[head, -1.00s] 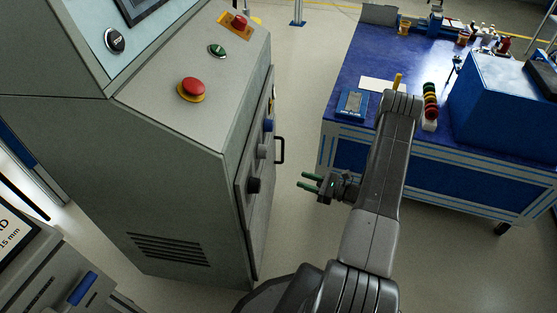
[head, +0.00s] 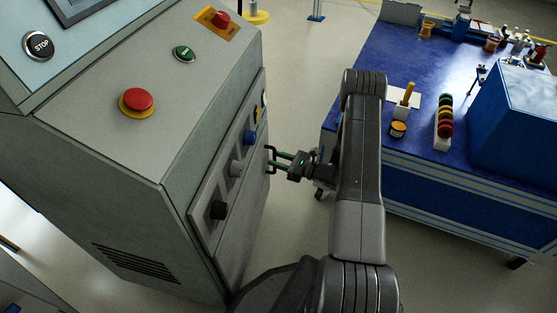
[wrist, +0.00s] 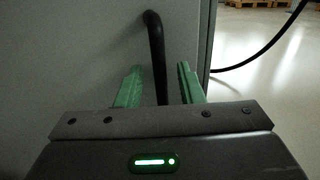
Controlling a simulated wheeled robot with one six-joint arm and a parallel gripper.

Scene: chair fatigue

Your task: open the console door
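The grey console (head: 130,140) stands at the left in the head view, and its door (head: 240,170) is on the right side, looking shut. The black bar handle (head: 270,160) sticks out from the door near its far edge. In the wrist view the handle (wrist: 156,60) runs down between my two green fingers. My gripper (head: 277,160) is at the handle, with its fingers pointing left toward the door. The fingers are apart, one on each side of the handle, with a visible gap to the right finger.
Knobs (head: 236,168) line the console side near the handle. A blue workbench (head: 440,160) stands at the right, close to my arm, with a blue box (head: 515,115) on it. Bare floor lies between console and bench. A dark cable (wrist: 265,50) hangs at the right in the wrist view.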

